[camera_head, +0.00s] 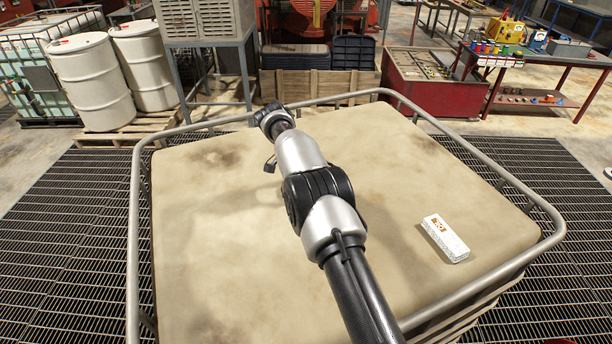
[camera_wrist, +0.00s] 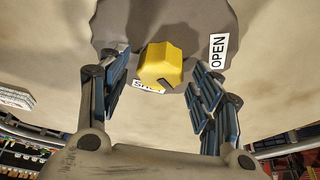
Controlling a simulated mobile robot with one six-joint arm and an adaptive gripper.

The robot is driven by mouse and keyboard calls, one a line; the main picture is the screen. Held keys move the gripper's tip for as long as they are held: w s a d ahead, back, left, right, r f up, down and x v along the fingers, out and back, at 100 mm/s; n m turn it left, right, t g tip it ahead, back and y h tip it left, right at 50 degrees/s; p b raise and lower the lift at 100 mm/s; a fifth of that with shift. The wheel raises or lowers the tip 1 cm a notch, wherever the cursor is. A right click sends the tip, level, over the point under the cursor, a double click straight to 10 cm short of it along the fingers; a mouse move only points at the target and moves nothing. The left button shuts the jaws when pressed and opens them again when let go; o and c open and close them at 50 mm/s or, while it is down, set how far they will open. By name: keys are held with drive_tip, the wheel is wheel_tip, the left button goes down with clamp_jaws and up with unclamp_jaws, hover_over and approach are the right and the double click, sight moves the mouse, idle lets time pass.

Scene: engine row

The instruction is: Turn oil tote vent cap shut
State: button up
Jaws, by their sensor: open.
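The yellow vent cap (camera_wrist: 161,66) sits on a round grey patch of the tote top in the wrist view. A white OPEN label (camera_wrist: 217,51) lies to its right. A white SHUT label (camera_wrist: 149,88) lies just below it, partly covered by the cap. My gripper (camera_wrist: 158,92) is open, with one finger to the left of the cap and one to the lower right. Both fingers look apart from the cap, though I cannot tell their exact height against it. In the head view the tote (camera_head: 215,245) has a stained beige top; my arm reaches over it and hides the cap.
A white box (camera_head: 445,238) with an orange label lies on the tote top at the right. It also shows at the left edge of the wrist view (camera_wrist: 14,98). A metal tube rail (camera_head: 135,235) runs around the tote. White drums (camera_head: 92,80) stand beyond, at the left.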

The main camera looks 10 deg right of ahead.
drive_tip(key=v, duration=1.2)
drive_tip(key=s+d+r+n+t+y, duration=0.1)
drive_tip(key=s+d+r+n+y, duration=0.25)
drive_tip(key=n, duration=0.55)
drive_tip(key=s+d+r+n+t+y, duration=0.2)
drive_tip(key=d+n, duration=0.2)
drive_tip(key=n, duration=0.5)
drive_tip(key=x, duration=1.8)
drive_tip(key=shift+s+a+b, duration=0.1)
drive_tip(key=shift+a+b, duration=0.1)
drive_tip(key=shift+b, duration=0.1)
drive_tip(key=shift+r, duration=0.1)
